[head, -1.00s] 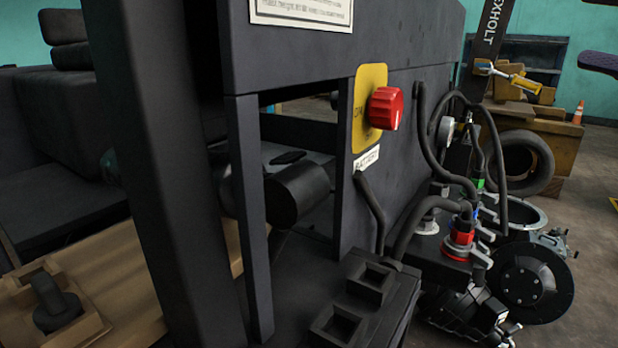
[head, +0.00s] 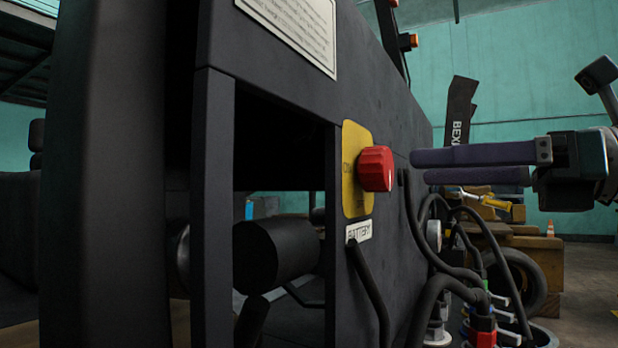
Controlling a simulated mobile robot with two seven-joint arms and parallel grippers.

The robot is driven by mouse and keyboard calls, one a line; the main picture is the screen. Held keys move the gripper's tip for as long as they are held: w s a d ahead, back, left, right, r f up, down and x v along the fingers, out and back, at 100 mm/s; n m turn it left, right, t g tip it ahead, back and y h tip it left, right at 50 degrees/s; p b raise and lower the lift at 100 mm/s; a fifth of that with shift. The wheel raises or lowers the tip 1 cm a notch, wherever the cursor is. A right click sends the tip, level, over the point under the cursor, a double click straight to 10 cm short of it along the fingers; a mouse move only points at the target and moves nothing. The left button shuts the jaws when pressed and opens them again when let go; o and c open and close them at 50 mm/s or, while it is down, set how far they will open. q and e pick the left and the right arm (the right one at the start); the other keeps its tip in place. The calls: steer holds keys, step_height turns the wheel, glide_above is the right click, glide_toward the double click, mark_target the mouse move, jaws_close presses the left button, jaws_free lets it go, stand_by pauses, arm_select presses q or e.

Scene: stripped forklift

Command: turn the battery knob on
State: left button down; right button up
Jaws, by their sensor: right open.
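The red battery knob (head: 377,169) sits on a yellow plate (head: 352,185) on the dark forklift panel, above a white label reading BATTERY (head: 358,232). A white line shows on the knob's face, but I cannot tell its setting. My right gripper (head: 418,168) comes in from the right, its two long purple fingers pointing left toward the knob. The fingers are apart with a gap between them, and nothing is held. Their tips appear a little to the right of the knob, not touching it. My left gripper is not in view.
Black hoses (head: 440,270) and a red connector (head: 483,328) hang below the fingers. A dark post (head: 105,170) and an open frame bay stand at left.

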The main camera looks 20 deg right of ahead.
mark_target(389, 169)
steer(key=shift+r+x, duration=0.2)
steer(key=shift+x, duration=0.65)
steer(key=shift+w+a+p, duration=0.35)
steer(key=shift+w+p, duration=0.1)
steer(key=shift+p, duration=0.3)
steer(key=shift+p+x, duration=0.3)
steer(key=shift+x, duration=0.5)
steer(key=shift+f, duration=0.15)
steer(key=shift+s, duration=0.1)
steer(key=c, duration=1.4)
steer(key=shift+o, duration=0.2)
